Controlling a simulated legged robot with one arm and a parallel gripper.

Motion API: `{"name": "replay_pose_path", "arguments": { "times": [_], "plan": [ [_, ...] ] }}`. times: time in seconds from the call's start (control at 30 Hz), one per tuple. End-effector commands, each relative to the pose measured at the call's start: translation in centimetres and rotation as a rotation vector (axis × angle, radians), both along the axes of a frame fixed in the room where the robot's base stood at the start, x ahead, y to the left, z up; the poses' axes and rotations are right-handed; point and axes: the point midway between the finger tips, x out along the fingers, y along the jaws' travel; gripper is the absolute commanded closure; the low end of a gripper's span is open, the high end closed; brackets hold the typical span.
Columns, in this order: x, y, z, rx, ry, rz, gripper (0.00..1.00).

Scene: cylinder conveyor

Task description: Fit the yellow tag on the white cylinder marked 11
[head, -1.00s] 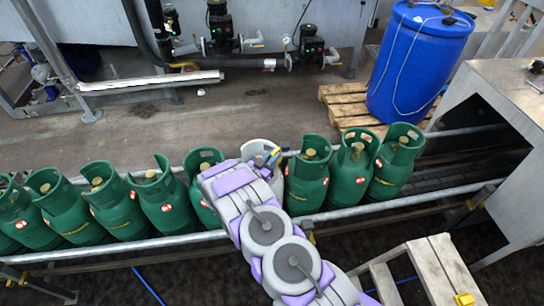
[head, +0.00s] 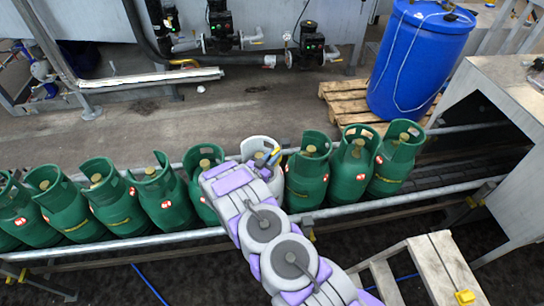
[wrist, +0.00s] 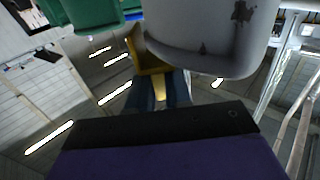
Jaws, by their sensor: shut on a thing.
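The white cylinder (head: 260,145) stands upright in the conveyor row between green cylinders, mostly hidden behind my arm. Its marking is not readable here. In the wrist view, its white surface (wrist: 205,35) fills the top right. My gripper (head: 272,158) is at the cylinder's top; in the wrist view its dark blue fingers (wrist: 160,92) are shut on the yellow tag (wrist: 150,60). The tag's yellow band is right against or very close to the white surface. I cannot tell whether it goes around any part of the cylinder.
Green cylinders (head: 307,178) stand close on both sides of the white one, behind a metal rail (head: 130,243). A wooden step (head: 440,270) at lower right bears a yellow piece (head: 465,297). A blue barrel (head: 415,60) stands on a pallet at the back right.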

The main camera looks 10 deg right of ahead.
Motion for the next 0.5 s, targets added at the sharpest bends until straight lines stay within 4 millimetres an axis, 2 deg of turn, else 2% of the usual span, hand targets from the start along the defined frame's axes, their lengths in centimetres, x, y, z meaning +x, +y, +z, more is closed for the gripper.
{"name": "replay_pose_path", "arguments": {
  "times": [0.5],
  "plan": [
    [0.0, 0.0, -1.2, 0.0, 0.0, 0.0, 1.0]
  ]
}}
